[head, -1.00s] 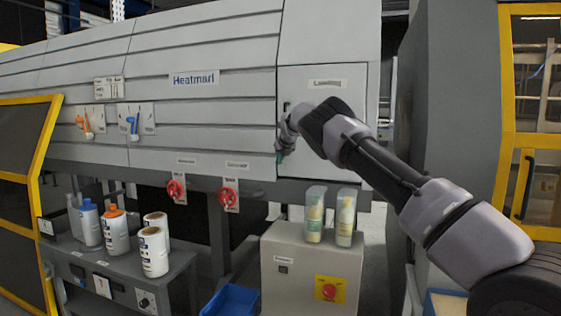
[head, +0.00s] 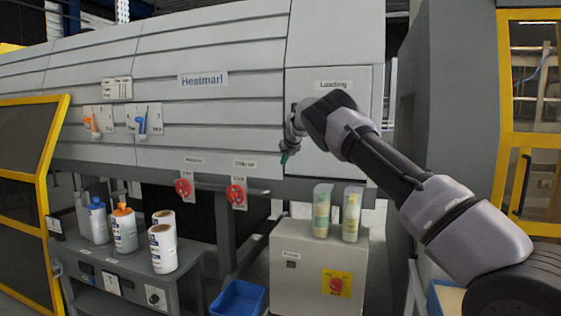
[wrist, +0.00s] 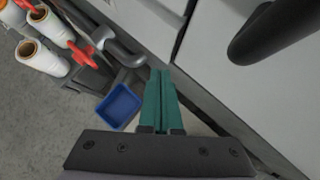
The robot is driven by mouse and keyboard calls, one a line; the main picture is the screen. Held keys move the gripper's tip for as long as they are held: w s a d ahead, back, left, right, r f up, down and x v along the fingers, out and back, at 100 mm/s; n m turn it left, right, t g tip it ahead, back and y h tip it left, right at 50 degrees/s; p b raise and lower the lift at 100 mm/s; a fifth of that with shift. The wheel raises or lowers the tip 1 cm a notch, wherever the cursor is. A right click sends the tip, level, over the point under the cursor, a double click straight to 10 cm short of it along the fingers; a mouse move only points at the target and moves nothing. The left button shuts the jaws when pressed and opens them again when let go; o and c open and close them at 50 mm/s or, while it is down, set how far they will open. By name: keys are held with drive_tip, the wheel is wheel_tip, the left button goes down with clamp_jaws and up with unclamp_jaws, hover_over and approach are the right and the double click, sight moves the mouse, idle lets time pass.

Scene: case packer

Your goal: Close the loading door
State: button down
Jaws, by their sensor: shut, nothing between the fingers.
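The loading door (head: 350,108) is a pale grey panel with a "Loading" label, at the right end of the machine. It looks about flush with its frame; I cannot tell whether a small gap is left. In the wrist view the door (wrist: 225,85) fills the right side, with a dark seam along its left edge and a thick black handle (wrist: 275,32) on it. My gripper (head: 284,157) is at the door's lower left edge, its green fingers pointing down. In the wrist view my gripper (wrist: 160,80) is shut and empty beside the seam. My arm hides part of the door.
Two red knobs (head: 183,189) (head: 236,195) sit on the rail left of the door. A grey cabinet (head: 318,270) with two clear bottles stands below. A blue bin (head: 237,298) and a bench (head: 115,268) with containers and rolls are lower left.

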drive_tip(key=s+a+r, duration=0.2)
drive_tip(key=s+r, duration=0.4)
drive_tip(key=s+d+r+n, duration=0.2)
drive_tip(key=s+d+r, duration=0.15)
drive_tip(key=d, duration=0.25)
drive_tip(key=s+d+r+n, duration=0.1)
drive_tip(key=s+d+r, duration=0.25)
drive_tip(key=d, duration=0.35)
drive_tip(key=s+d+r+n+g+y, duration=0.1)
drive_tip(key=s+d+r+n, duration=0.2)
drive_tip(key=s+d, duration=0.3)
drive_tip(key=s+d+r+n, duration=0.4)
drive_tip(key=s, duration=0.3)
drive_tip(key=s+d+n, duration=0.4)
drive_tip(key=s+n, duration=0.4)
drive_tip(key=s, duration=1)
drive_tip(key=s+d+f+n+h, duration=0.1)
drive_tip(key=s+f+n, duration=0.2)
drive_tip(key=s, duration=0.6)
drive_tip(key=s+d+f+n+h, duration=0.1)
drive_tip(key=s+f+n, duration=0.2)
drive_tip(key=s+n, duration=0.4)
drive_tip(key=shift+s+f, duration=0.35)
drive_tip(key=shift+s, duration=0.7)
